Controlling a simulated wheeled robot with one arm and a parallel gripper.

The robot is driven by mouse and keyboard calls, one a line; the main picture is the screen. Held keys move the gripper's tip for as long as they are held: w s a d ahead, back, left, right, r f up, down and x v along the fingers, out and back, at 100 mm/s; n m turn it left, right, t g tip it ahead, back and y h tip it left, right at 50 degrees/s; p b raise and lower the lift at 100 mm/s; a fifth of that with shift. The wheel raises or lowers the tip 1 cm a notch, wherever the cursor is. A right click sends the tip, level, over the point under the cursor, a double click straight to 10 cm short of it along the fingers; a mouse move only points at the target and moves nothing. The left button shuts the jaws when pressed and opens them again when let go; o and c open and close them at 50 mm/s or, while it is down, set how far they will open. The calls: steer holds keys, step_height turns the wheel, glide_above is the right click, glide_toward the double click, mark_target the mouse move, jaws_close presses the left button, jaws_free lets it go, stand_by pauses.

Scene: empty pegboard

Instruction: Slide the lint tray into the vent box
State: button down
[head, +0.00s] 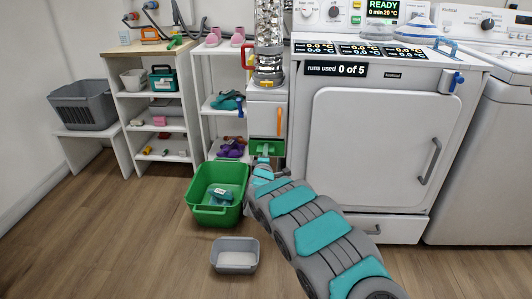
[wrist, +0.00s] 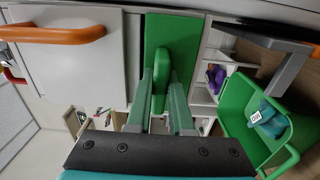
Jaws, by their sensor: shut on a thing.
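The lint tray (head: 258,152) is green, with a green grip on its front. It is at the lower part of the white vent box (head: 265,112), under the silver duct. In the wrist view, the tray's green front (wrist: 155,38) lies beside a white panel of the box (wrist: 85,65). My gripper (head: 263,165) is shut on the tray's grip; the wrist view shows its two fingers (wrist: 166,78) on either side of the grip. How deep the tray sits in the box is hidden by its front and my fingers.
An orange handle (head: 280,122) is on the vent box. The white dryer (head: 375,140) stands close at the right. A green tub (head: 205,212) with a teal item is on the floor below left, and a grey bin (head: 236,262) is nearer. White shelves (head: 203,85) stand left.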

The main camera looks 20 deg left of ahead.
steer(key=c, duration=0.7)
jaws_free()
steer(key=shift+b+v, duration=0.55)
steer(key=shift+v, duration=3.3)
steer(key=d+r+m+g+h, duration=0.25)
steer(key=d+m+g, duration=0.2)
steer(key=d, duration=0.85)
steer(key=s+d+r+m+g, duration=0.2)
steer(key=s+d+m+g, duration=0.3)
steer(key=s+d, duration=0.85)
steer(key=s+d+m+g, duration=0.3)
steer(key=s+d, duration=0.2)
steer(key=s, duration=0.9)
steer(key=s+d+m+g+h, duration=0.1)
steer(key=s+d+m+g, duration=0.2)
steer(key=s, duration=1.1)
steer(key=s+d+r+m+g+h, duration=0.1)
steer(key=s+d+m+g, duration=0.2)
steer(key=s, duration=1.1)
steer(key=shift+s+d+m+g, duration=0.1)
steer(key=shift+d+m+g, duration=0.1)
steer(key=shift+d+m, duration=0.6)
steer(key=shift+s+d+m+g, duration=0.15)
steer(key=shift+d+m, duration=0.1)
steer(key=shift+d, duration=1.05)
